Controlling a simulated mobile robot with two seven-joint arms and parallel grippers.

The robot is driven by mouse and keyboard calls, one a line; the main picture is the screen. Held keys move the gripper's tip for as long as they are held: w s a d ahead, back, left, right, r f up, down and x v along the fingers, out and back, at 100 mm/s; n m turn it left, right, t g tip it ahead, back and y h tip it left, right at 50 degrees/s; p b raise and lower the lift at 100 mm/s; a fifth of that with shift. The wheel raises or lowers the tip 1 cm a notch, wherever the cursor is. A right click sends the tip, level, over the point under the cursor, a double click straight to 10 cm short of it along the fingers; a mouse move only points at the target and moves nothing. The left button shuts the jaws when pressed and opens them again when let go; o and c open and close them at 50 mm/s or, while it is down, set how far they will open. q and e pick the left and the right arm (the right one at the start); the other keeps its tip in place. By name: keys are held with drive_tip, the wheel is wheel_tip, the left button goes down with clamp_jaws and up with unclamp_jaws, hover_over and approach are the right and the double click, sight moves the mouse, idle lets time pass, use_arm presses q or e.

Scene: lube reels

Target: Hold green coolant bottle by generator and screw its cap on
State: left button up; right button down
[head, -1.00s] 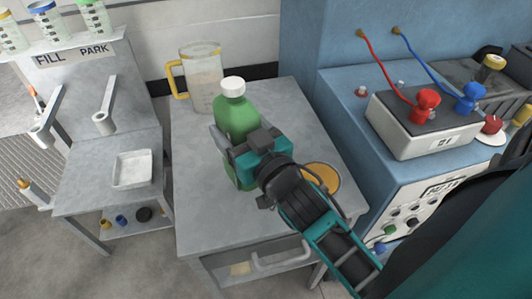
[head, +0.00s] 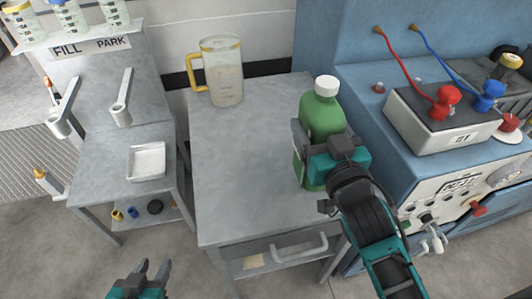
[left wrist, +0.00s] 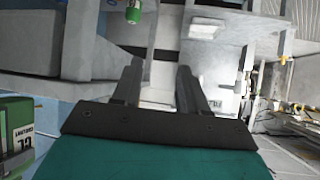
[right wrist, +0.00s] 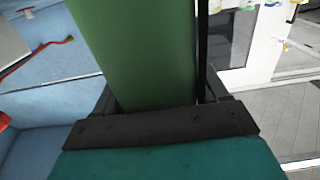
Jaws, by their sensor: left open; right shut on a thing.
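The green coolant bottle (head: 324,112) stands upright near the right edge of the grey table, beside the blue machine. A white cap (head: 326,86) sits on its neck; I cannot tell how tightly. My right gripper (head: 318,150) is shut around the bottle's body from the front right. The bottle (right wrist: 140,50) fills the space between the fingers in the right wrist view. Its base is partly hidden, so I cannot tell whether it touches the table. My left gripper (head: 150,270) is open and empty, low at the front left, away from the bottle. Its parted fingers show in the left wrist view (left wrist: 157,68).
A clear jug (head: 220,70) with a yellow handle stands at the table's back. The blue machine (head: 385,130) carries a battery-like box (head: 440,115) with red and blue clamps. A fill stand (head: 110,155) with a white tray (head: 147,160) is at left. The table's middle is clear.

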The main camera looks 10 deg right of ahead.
drive_tip(key=shift+r, duration=0.15)
use_arm(q)
drive_tip(key=o, duration=0.6)
drive_tip(key=shift+f+b, duration=0.3)
drive_tip(key=shift+f, duration=0.25)
use_arm(e)
drive_tip(key=w+a+r+n+y, duration=0.2)
drive_tip(key=w+a+r+y, duration=0.1)
drive_tip(key=w+r, duration=0.3)
drive_tip(key=w+a+r+n+g+y, duration=0.1)
drive_tip(key=w+a+r+n+y, duration=0.1)
drive_tip(key=w+a+r, duration=0.3)
drive_tip(key=shift+w+a+r+y, duration=0.25)
drive_tip(key=shift+r+y, duration=0.65)
drive_tip(key=shift+r, duration=1.3)
drive_tip(key=shift+w+d, duration=0.1)
